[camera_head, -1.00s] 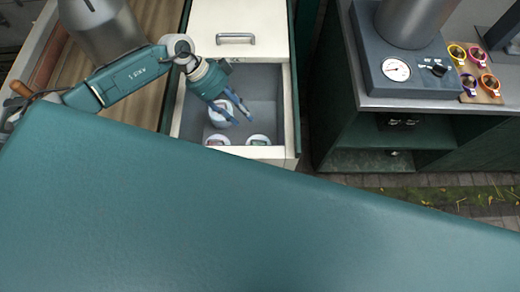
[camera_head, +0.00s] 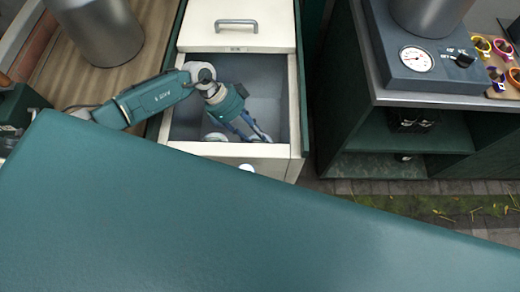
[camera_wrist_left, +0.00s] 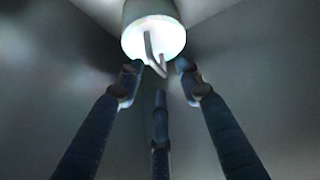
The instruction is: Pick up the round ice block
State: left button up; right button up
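My left gripper (camera_head: 252,136) reaches down into an open drawer (camera_head: 184,149). In the left wrist view my gripper (camera_wrist_left: 155,80) has its three fingers spread, with nothing between them. Just beyond the fingertips is a white round, short cylinder (camera_wrist_left: 153,30) with a pale hooked piece across its face. I cannot tell surely whether it is the round ice block. In the head view a white round thing (camera_head: 215,137) shows partly at the drawer's front left; the fingers and the drawer front hide the rest. My right gripper is out of view.
The drawer's walls stand close around my left gripper. A pale lid with a metal handle (camera_head: 236,24) lies behind it. A green surface (camera_head: 190,225) fills the foreground. At right stands a counter (camera_head: 425,98) with a gauge unit (camera_head: 416,59) and coloured rings (camera_head: 503,47).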

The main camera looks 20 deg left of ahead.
aim_at(260, 140)
pick_arm(q)
jog(key=x, duration=0.4)
jog(key=shift+s+d+f, duration=0.2)
jog(key=shift+s+f, duration=0.05)
grip_shut()
jog(key=shift+w+r, duration=0.1)
